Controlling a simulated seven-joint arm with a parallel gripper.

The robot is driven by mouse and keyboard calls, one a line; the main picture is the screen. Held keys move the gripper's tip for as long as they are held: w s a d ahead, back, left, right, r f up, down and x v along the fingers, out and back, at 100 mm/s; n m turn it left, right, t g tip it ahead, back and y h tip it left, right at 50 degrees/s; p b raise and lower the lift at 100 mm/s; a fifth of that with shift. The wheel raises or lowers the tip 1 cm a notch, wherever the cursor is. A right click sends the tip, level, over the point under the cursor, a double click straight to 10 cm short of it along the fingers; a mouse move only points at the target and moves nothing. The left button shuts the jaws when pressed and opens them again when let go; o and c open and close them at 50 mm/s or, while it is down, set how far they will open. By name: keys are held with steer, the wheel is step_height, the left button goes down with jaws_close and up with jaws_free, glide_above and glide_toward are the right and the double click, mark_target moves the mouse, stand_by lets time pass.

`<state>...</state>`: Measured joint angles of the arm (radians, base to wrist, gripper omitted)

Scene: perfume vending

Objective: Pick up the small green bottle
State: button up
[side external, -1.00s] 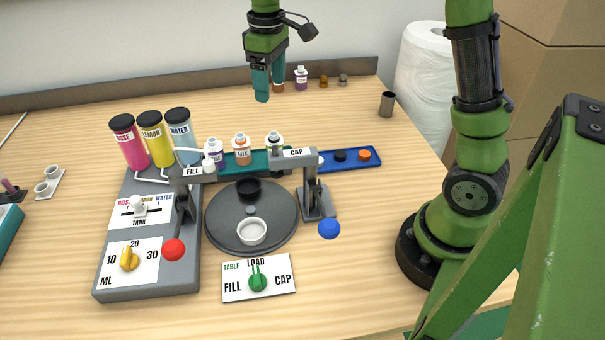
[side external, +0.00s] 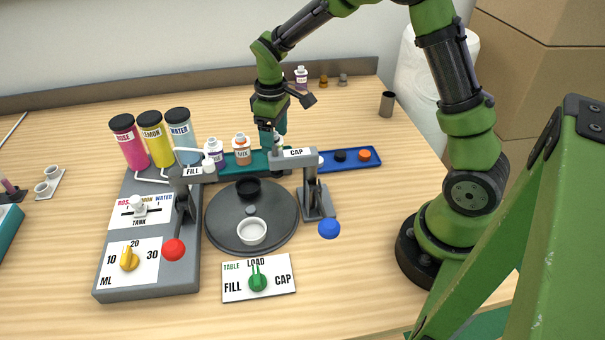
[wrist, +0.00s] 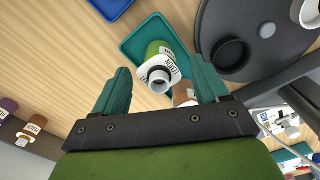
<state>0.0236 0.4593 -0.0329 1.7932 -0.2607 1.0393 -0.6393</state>
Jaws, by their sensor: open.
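The small green bottle (wrist: 156,50) has a green body, a white label and a white neck with a dark opening. It stands in the teal tray (wrist: 128,43) in the wrist view. My gripper (wrist: 160,68) is open, with a finger on each side of the bottle in that view; I cannot tell whether either finger touches it. In the side external view my gripper (side external: 273,138) is low over the right end of the teal tray (side external: 228,169), behind the CAP bracket. There the bottle is mostly hidden by the fingers and bracket.
The CAP bracket (side external: 299,153) and dark turntable (side external: 280,220) are in front. A blue tray (side external: 352,160) with caps lies to the right.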

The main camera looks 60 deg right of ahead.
steer(key=shift+f, duration=1.5)
steer(key=shift+c, duration=0.5)
steer(key=c, duration=1)
steer(key=shift+c, duration=0.2)
